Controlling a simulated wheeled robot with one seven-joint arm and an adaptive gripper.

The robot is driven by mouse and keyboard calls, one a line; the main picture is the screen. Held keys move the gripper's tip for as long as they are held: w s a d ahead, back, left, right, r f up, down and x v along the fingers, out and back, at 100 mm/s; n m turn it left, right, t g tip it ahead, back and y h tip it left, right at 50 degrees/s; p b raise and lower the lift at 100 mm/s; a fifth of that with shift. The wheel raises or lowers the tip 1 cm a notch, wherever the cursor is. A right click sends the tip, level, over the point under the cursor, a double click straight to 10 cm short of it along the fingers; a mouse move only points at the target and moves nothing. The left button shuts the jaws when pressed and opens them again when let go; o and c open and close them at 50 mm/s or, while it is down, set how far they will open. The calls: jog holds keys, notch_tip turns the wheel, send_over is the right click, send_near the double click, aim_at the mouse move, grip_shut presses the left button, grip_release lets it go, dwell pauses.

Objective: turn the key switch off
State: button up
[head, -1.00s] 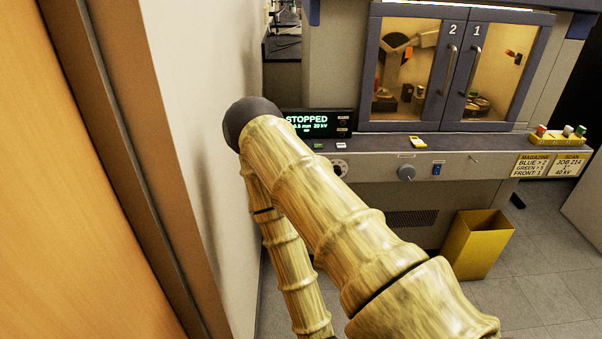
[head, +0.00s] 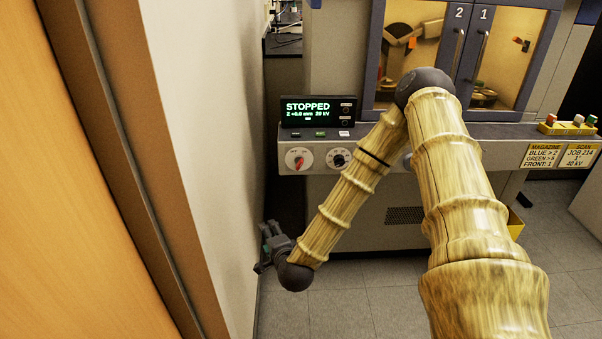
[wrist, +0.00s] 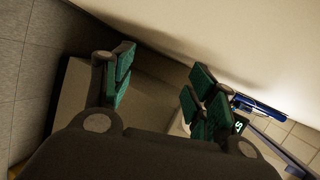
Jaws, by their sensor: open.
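The machine's front panel carries a round white dial with a red handle (head: 299,158) and, to its right, a round dial with a black centre (head: 339,159). The black centre may be the key switch; the picture is too small to be sure. The screen (head: 318,110) above them reads STOPPED. My gripper (head: 266,246) is low at the left, below and left of the dials, close to the white wall and apart from the panel. In the wrist view my gripper (wrist: 163,84) has its green-padded fingers spread, with nothing between them.
The white wall (head: 205,120) stands close on the left. My arm crosses in front of the panel and hides its middle. Cabinet doors (head: 470,50), a yellow tray (head: 567,129) and a partly hidden yellow bin (head: 515,224) are at the right. Floor (head: 375,305) is free below.

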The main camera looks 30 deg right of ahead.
jog(key=w+d+r+m+t+h+b, duration=0.1)
jog(key=w+d+r+m+h, duration=0.25)
jog(key=d+r, duration=0.2)
jog(key=m+h+b, duration=0.2)
jog(key=m+h, duration=0.2)
jog(key=m, duration=0.3)
send_near(301, 165)
jog(key=f, duration=0.1)
jog(key=shift+t+y, duration=0.35)
jog(key=shift+t, duration=0.05)
jog(key=x, duration=0.5)
jog(key=p+x, duration=0.1)
jog(key=x, duration=0.5)
jog(key=shift+s+d+f, duration=0.15)
jog(key=shift+d+f, duration=0.05)
jog(key=shift+d, duration=0.15)
jog(key=c, duration=1)
